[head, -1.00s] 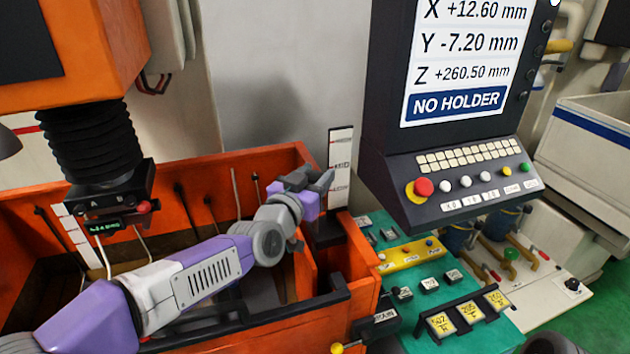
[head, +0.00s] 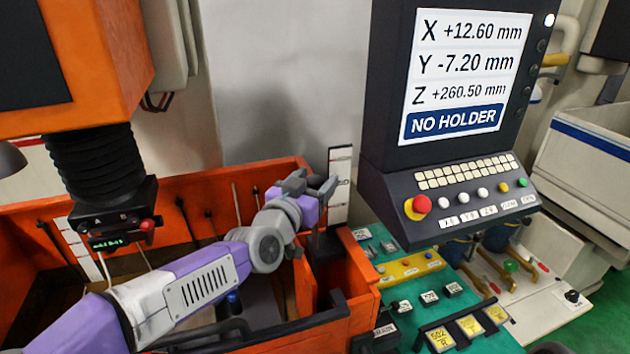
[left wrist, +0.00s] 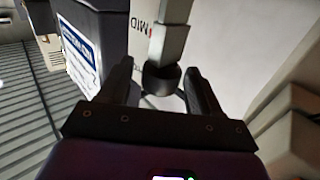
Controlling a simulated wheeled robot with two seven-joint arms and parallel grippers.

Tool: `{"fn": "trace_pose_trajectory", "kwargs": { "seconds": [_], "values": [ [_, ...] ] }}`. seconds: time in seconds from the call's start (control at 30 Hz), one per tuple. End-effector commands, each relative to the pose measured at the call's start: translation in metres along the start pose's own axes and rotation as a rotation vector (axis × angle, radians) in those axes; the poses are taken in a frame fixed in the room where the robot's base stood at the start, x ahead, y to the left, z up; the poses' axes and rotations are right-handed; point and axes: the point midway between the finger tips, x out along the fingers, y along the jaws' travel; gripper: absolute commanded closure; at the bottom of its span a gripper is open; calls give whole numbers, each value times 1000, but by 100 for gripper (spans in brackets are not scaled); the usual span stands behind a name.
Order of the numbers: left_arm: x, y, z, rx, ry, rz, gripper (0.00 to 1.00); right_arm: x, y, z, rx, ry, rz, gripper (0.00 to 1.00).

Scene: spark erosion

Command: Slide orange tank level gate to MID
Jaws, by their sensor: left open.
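The orange tank (head: 200,178) stands at the left, with a white level scale (head: 340,166) at its right back corner. My left gripper (head: 312,186) is open in front of this scale and covers part of it. In the left wrist view, a grey bar with a dark round knob (left wrist: 162,80) lies between the open fingers of the gripper (left wrist: 157,78). It looks like the gate's handle, but the fingers appear not shut on it. The scale behind (left wrist: 143,35) shows the word MID. The gate's lower part is hidden. My right gripper is not in view.
A control console (head: 450,190) with a screen reading NO HOLDER stands close to the right of the gripper. A green bench (head: 440,305) with buttons and yellow tags lies below it. A machine head (head: 100,195) hangs over the tank at left.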

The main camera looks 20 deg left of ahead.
Motion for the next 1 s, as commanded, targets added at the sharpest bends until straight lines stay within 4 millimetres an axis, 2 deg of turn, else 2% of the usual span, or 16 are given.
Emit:
{"fn": "trace_pose_trajectory", "kwargs": {
  "seconds": [0.3,0.5,1.0],
  "values": [
    [-46,0,0,1,4,-2,36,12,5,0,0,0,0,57],
    [-67,0,0,0,3,-1,36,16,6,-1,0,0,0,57],
    [-72,0,0,0,2,0,36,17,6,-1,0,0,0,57]
  ]
}}
